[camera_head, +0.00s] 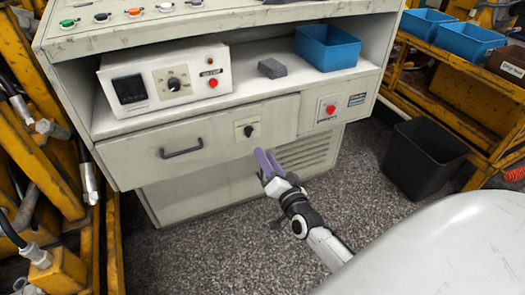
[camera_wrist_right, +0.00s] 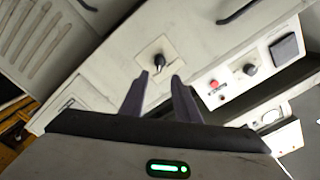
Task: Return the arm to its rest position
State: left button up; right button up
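My right gripper (camera_head: 267,163) is in front of the pale cabinet (camera_head: 210,178), just below a dark rotary knob (camera_head: 248,131) on a square plate. Its two purple-grey fingers point at the cabinet front. In the right wrist view the fingers (camera_wrist_right: 160,90) stand apart with nothing between them, and the knob (camera_wrist_right: 160,63) shows beyond their tips. The gripper appears apart from the knob. My right arm comes in from the lower right in the head view. My left gripper is not in view.
A drawer handle (camera_head: 181,149) sticks out at left. A black bin (camera_head: 424,158) stands on the floor at right. Yellow frames flank the cabinet.

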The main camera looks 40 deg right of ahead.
dwell(0.5)
